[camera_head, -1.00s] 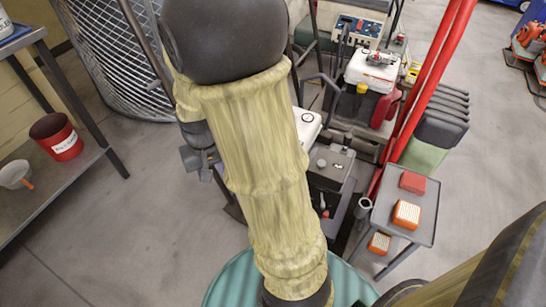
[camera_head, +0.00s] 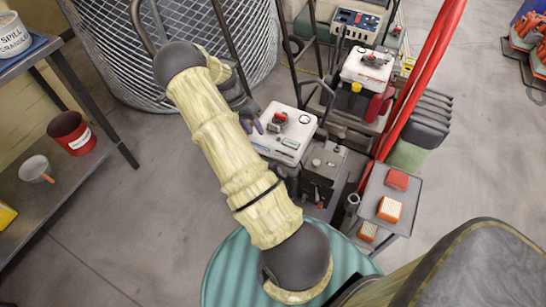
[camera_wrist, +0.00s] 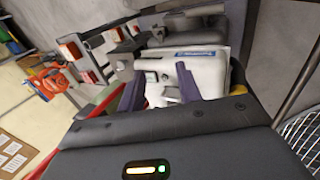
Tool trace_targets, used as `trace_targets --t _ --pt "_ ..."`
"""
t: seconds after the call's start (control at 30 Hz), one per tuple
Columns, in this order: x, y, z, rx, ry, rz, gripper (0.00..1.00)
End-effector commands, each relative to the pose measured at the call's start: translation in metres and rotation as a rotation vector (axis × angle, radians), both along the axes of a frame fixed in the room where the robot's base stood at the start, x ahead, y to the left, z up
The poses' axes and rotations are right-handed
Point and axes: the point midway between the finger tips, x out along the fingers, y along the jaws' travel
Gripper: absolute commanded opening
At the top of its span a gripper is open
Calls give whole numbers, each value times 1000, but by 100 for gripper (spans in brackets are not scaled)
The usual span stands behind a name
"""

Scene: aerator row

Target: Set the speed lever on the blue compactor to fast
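A white-topped machine (camera_head: 297,147) stands left of centre in the head view, with a red and grey control (camera_head: 279,120) on its top. In the wrist view its white top (camera_wrist: 207,75) carries a blue label strip, and small grey controls (camera_wrist: 152,77) sit between my fingers. My gripper (camera_head: 253,126) has purple fingers, apart and empty, at the left edge of this top in the head view; the wrist view shows them spread too (camera_wrist: 160,74). I cannot tell whether they touch anything. I cannot tell which machine is the blue compactor, nor the speed lever's setting.
A second white-topped machine (camera_head: 368,69) and a blue control panel (camera_head: 357,21) stand behind. A dark box (camera_head: 322,170) adjoins the near machine. Red poles (camera_head: 421,85) rise at right beside a small cart (camera_head: 406,186). A wire mesh (camera_head: 180,55) is behind my arm.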

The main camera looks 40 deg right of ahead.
Motion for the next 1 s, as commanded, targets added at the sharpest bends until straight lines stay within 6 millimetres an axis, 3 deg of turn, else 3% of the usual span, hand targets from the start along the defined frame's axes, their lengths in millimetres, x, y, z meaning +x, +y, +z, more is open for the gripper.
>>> trace_targets --t 0.47,1.0 --pt "-5 -2 -12 1 1 0 35" --pt "-42 -17 -93 2 2 0 35"
